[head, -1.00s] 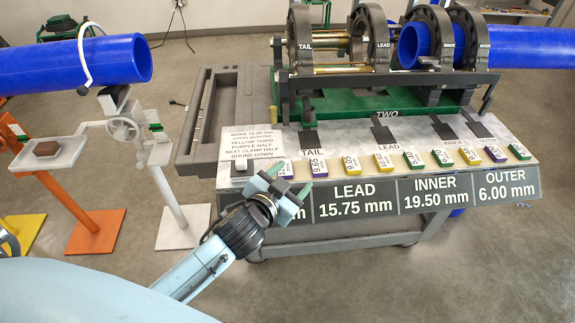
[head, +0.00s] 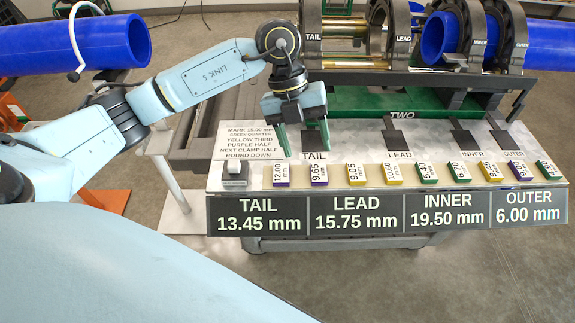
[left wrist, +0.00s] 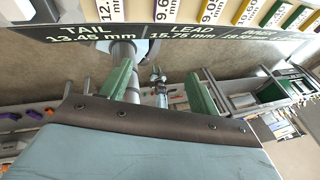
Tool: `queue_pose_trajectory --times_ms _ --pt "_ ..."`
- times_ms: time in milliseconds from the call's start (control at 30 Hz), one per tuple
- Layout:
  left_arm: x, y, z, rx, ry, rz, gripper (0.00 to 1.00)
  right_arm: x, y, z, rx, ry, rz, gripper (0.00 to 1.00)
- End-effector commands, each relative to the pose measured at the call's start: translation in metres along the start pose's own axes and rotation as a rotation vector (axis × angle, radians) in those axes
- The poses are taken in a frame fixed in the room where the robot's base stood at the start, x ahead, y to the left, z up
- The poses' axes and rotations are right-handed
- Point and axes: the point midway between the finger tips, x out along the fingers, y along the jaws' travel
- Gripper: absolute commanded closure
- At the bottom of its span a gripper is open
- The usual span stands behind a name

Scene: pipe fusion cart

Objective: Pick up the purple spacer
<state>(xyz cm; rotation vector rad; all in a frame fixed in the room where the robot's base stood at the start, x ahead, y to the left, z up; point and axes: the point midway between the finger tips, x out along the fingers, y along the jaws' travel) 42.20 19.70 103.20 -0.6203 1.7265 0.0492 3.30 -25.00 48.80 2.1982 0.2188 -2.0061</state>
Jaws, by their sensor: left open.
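Purple spacers stand in the row on the cart's front ledge. One marked 12.00 (head: 280,175) is at the left end, one marked 9.65 (head: 318,175) is beside it, and another (head: 520,171) is near the right end. My left gripper (head: 304,149) points down, open and empty, above and behind the two left purple spacers, apart from them. In the left wrist view its green fingers (left wrist: 159,84) are spread with no spacer between them. The 12.00 spacer (left wrist: 110,10) and 9.65 spacer (left wrist: 166,10) are cut by the top edge. My right gripper is out of view.
Yellow spacers (head: 356,175) and green spacers (head: 427,174) share the row. A label board (head: 388,213) runs along the front edge. A small grey block (head: 235,173) sits left of the row. Clamps (head: 380,40) with blue pipe stand behind. A white instruction sign (head: 250,140) is at left.

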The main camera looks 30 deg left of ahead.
Motion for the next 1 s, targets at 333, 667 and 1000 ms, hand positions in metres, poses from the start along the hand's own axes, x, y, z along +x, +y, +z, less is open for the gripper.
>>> queue_pose_trajectory --times_ms 333,667,1000 --pt "-0.027 0.058 0.028 -0.152 -0.137 0.280 0.38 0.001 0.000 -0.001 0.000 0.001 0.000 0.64" --pt "0.029 0.074 0.035 -0.151 -0.135 0.278 0.38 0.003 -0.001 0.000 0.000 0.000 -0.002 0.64" --pt "0.053 0.078 0.038 -0.148 -0.134 0.275 0.38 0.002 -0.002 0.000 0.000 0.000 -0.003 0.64"
